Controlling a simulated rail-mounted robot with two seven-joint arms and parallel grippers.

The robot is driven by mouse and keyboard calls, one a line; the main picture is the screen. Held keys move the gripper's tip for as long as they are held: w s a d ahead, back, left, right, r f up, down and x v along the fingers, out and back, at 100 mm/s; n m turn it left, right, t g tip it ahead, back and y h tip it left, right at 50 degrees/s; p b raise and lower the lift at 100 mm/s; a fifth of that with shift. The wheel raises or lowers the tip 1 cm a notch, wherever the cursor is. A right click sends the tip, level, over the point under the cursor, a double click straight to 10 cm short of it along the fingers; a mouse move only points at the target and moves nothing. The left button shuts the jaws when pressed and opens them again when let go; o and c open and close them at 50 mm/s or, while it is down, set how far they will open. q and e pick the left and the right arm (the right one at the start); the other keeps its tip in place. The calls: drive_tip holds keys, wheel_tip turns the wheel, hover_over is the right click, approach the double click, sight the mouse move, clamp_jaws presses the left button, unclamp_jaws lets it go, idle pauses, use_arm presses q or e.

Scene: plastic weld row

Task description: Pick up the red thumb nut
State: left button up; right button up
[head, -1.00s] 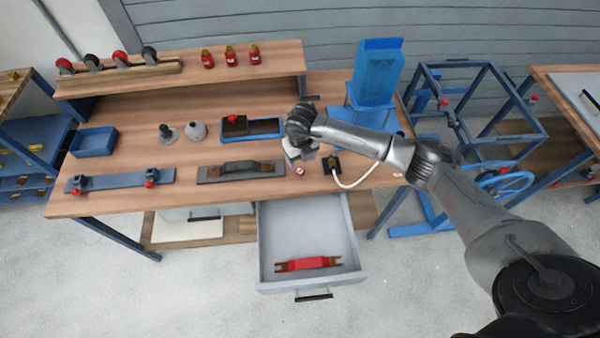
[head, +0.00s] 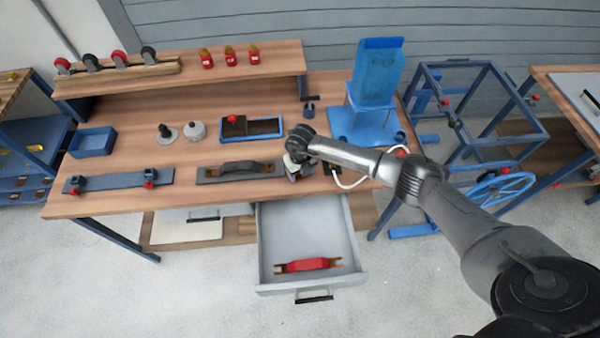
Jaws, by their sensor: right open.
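My right gripper (head: 293,175) is open and low over the front edge of the wooden bench (head: 120,205), just right of the grey plate with a dark handle (head: 242,170). No separate red thumb nut shows now. A small red and white piece seen earlier at this spot on the bench is hidden behind the gripper, and I cannot tell whether it lies between the fingers. My left gripper is not in view.
An open grey drawer (head: 350,245) with a red part (head: 308,265) juts out below the gripper. A black block with a white cable (head: 338,180) lies close right. A blue tray (head: 268,127) and a blue stand (head: 375,80) are farther back.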

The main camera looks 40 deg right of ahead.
drive_tip(key=shift+c, duration=0.3)
drive_tip(key=c, duration=0.9)
drive_tip(key=shift+c, duration=0.2)
